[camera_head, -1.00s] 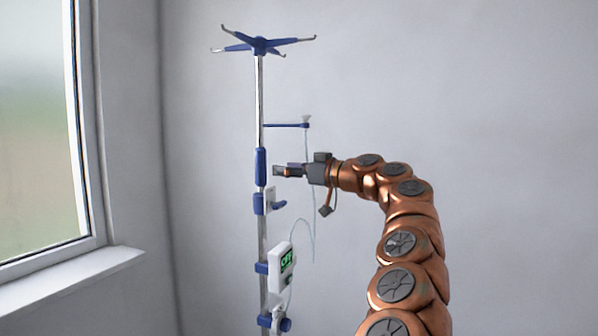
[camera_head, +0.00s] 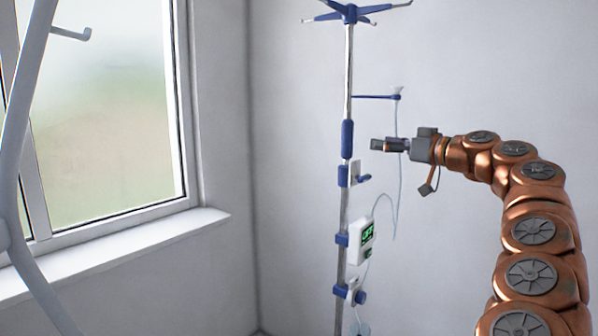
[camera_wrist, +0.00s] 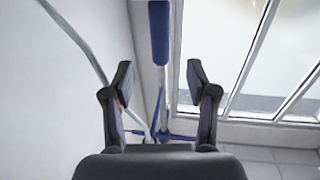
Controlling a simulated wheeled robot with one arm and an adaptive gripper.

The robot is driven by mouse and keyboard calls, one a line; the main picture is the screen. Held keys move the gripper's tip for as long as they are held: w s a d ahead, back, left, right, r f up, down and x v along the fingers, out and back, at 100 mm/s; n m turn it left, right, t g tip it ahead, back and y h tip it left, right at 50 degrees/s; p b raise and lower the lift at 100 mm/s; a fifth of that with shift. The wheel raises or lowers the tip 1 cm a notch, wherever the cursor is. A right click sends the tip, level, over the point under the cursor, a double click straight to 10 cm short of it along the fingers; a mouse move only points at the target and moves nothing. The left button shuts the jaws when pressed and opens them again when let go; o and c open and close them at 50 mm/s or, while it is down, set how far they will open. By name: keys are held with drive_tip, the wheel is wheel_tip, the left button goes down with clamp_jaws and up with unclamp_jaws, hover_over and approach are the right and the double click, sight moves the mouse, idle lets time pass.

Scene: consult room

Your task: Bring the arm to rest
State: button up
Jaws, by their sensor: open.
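My gripper (camera_head: 388,145) is at the end of my copper-coloured arm, held level and pointing left. It is empty, and in the wrist view its two dark fingers (camera_wrist: 160,85) stand wide apart. An IV pole (camera_head: 348,75) with blue hooks on top stands just left of the fingertips in the head view. The pole's blue grip (camera_head: 347,139) is nearest the fingertips. In the wrist view the blue grip (camera_wrist: 159,32) shows beyond and between the fingers. I cannot tell the exact gap between fingers and pole.
A small pump with a green display (camera_head: 361,242) is clamped low on the pole, and a thin tube (camera_head: 395,200) hangs beside it. A window (camera_head: 105,120) with a white sill (camera_head: 120,250) is at left. A pale curved frame (camera_head: 15,150) stands at the left edge. The wall behind is bare.

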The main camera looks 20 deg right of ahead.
idle(0.3)
drive_tip(key=s+a+f+n+g+y, duration=0.15)
drive_tip(key=a+g, duration=0.25)
drive_tip(key=a, duration=0.9)
drive_tip(key=s+a+f+n+g+y, duration=0.1)
drive_tip(key=s+a+f+g+y, duration=0.15)
drive_tip(key=a, duration=1.15)
drive_tip(key=s+a+f+g+h, duration=0.2)
drive_tip(key=s+a+f+g, duration=0.2)
drive_tip(key=s+a+f, duration=0.3)
drive_tip(key=s+a+f+m+g+h, duration=0.1)
drive_tip(key=s+a+f+g+h, duration=0.1)
drive_tip(key=s+f, duration=0.55)
drive_tip(key=s+a+f+m+g+h, duration=0.1)
drive_tip(key=s+a+f+g+h, duration=0.15)
drive_tip(key=s+f, duration=0.5)
drive_tip(key=s+d+f+m+g+h, duration=0.2)
drive_tip(key=s+d+f, duration=0.3)
drive_tip(key=s+f, duration=0.3)
drive_tip(key=s+d+f+m+g+h, duration=0.2)
drive_tip(key=s+d+f+m, duration=0.15)
drive_tip(key=s+f, duration=0.45)
drive_tip(key=s+p+v, duration=0.2)
drive_tip(key=p+v, duration=1)
drive_tip(key=v, duration=0.1)
drive_tip(key=shift+s+r+n+t, duration=0.3)
drive_tip(key=shift+s+r, duration=0.05)
drive_tip(key=shift+r, duration=0.05)
drive_tip(key=shift+d, duration=0.1)
